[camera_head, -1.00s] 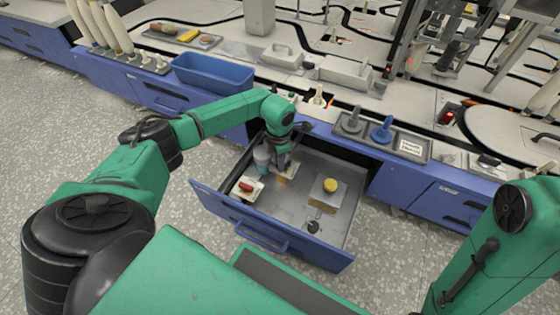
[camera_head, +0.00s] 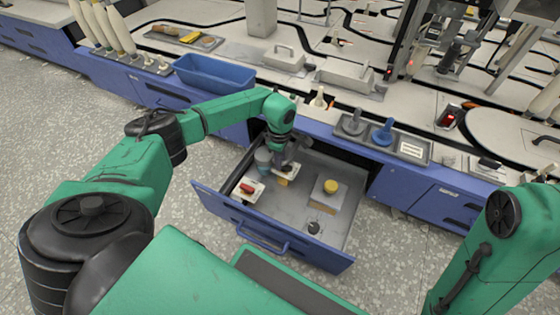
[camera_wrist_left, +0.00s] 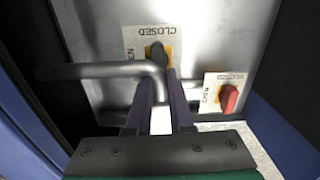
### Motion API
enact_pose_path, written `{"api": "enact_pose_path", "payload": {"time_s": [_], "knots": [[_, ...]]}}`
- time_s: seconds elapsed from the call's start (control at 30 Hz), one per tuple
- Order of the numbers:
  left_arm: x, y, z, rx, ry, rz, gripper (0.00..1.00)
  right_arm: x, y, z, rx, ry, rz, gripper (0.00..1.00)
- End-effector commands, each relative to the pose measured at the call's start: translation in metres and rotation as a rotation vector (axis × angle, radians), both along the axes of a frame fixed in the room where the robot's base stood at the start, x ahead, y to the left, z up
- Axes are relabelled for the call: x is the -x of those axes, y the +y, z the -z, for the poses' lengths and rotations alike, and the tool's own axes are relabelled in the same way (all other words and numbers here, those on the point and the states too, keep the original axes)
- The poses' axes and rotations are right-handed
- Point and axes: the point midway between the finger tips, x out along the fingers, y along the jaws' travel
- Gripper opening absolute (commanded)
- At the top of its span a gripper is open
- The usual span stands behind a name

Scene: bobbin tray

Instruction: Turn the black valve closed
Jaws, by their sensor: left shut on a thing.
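The black valve (camera_wrist_left: 157,50) sits on a white and yellow plate marked CLOSED and OPEN in the left wrist view. Its handle lies between my left fingertips (camera_wrist_left: 160,75), pointing toward the word CLOSED. My left gripper (camera_head: 284,164) is shut on the handle, low in the open drawer (camera_head: 290,217). In the head view the valve is mostly hidden by the gripper, with part of its yellow plate (camera_head: 288,173) showing. My right gripper is not in view.
A red valve (camera_wrist_left: 229,98) on its own marked plate is close beside; it also shows in the head view (camera_head: 247,187). A grey bent bar (camera_wrist_left: 100,70) crosses the wrist view near my fingers. A yellow knob (camera_head: 330,186) and a dark round knob (camera_head: 313,227) are further right.

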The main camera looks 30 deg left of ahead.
Motion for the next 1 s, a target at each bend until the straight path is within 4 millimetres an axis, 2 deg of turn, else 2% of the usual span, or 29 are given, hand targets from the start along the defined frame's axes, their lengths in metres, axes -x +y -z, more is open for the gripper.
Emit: {"api": "enact_pose_path", "payload": {"time_s": [0.23,0.67,0.7,0.73,0.77,1.0], "knots": [[-0.0013,0.0003,-0.0001,0.0,-0.001,0.06,0.0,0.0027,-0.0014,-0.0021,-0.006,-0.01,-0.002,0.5],[-0.0014,0.0003,-0.0001,-0.001,-0.001,0.069,0.0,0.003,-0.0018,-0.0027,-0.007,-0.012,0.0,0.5],[-0.0014,0.0003,-0.0002,-0.001,-0.001,0.069,0.31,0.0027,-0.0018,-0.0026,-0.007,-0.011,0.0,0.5],[-0.0014,0.0003,-0.0001,-0.001,-0.001,0.069,0.43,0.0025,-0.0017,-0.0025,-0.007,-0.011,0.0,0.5],[-0.0014,0.0003,-0.0001,0.0,-0.001,0.069,0.5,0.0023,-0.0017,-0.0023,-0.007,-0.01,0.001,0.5],[-0.0012,0.0001,-0.0001,0.0,0.0,0.068,0.5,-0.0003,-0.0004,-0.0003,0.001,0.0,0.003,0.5]]}}
